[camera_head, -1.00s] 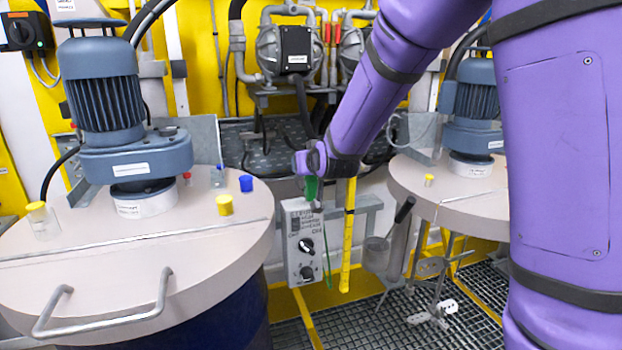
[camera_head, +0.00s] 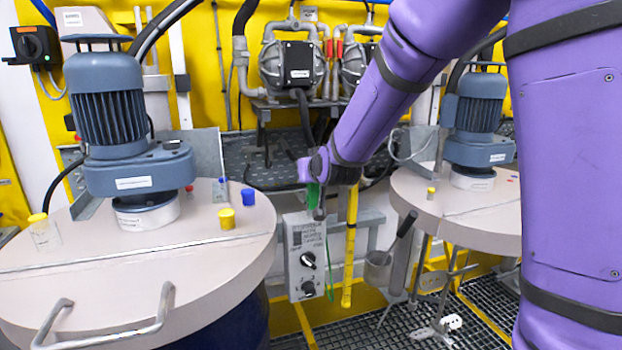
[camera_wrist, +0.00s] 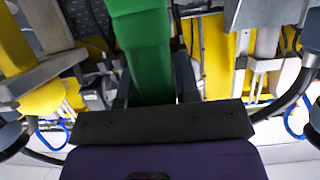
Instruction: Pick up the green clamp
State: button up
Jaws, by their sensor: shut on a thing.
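The green clamp (camera_head: 314,194) shows in the head view just under the end of my purple arm, above the grey control box. In the wrist view the green clamp (camera_wrist: 148,50) rises from the dark bar of my gripper (camera_wrist: 150,98) toward the top of the picture. My gripper (camera_head: 317,188) is shut on the clamp in the head view. The fingertips are small and partly hidden by the clamp and my arm. A thin green cord hangs below, in front of the control box.
The grey control box (camera_head: 307,256) with black knobs is just below my gripper. A yellow post (camera_head: 350,245) and a grey ladle-like cup (camera_head: 378,268) hang to its right. Drum lids (camera_head: 215,250) (camera_head: 455,215) with blue motors flank the gap. Pumps (camera_head: 290,70) stand behind.

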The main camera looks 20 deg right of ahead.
jog(key=shift+s+r, duration=0.2)
jog(key=shift+r, duration=0.35)
jog(key=shift+s+r, duration=0.15)
jog(key=shift+r, duration=0.4)
jog(key=s+d+r, duration=0.2)
jog(key=s, duration=1.3)
jog(key=shift+s+a+r, duration=0.1)
jog(key=shift+a+r, duration=0.05)
jog(key=shift+r, duration=0.95)
jog(key=shift+a+r, duration=0.15)
jog(key=shift+r, duration=0.95)
